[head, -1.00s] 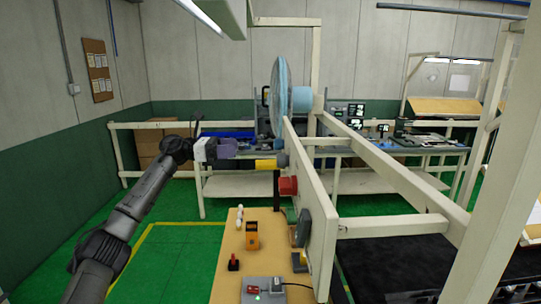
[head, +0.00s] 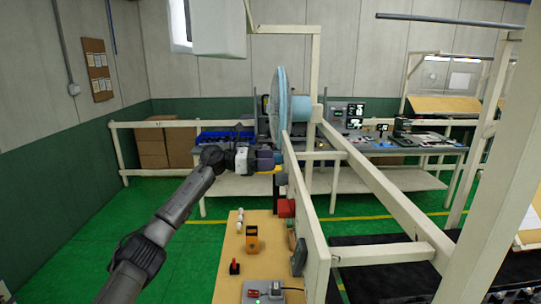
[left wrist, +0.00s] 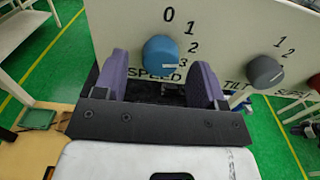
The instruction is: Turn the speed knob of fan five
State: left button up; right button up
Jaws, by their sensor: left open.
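A blue speed knob (left wrist: 161,55) sits on a white panel (left wrist: 225,30) marked 0, 1, 2, 3 and SPEED. Its white pointer line points right, near the 3. My left gripper (left wrist: 160,70) has purple fingers, open, one on each side of the knob in the left wrist view; I cannot tell whether they touch it. In the head view the left gripper (head: 264,158) is at the panel's left face, below the light blue fan (head: 281,100). The knob is not clear there, and no fan number is readable. My right gripper is not in view.
A grey knob (left wrist: 265,72) is to the right on the panel, near TILT lettering. A red box (head: 286,208) sticks out lower on the panel edge. A wooden bench (head: 228,265) with an orange device (head: 252,239) stands below. Green floor is open at left.

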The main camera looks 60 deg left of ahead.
pick_arm(q)
jog(key=shift+w+d, duration=0.25)
jog(key=shift+w, duration=0.15)
jog(key=shift+c, duration=0.2)
jog(key=c, duration=0.9)
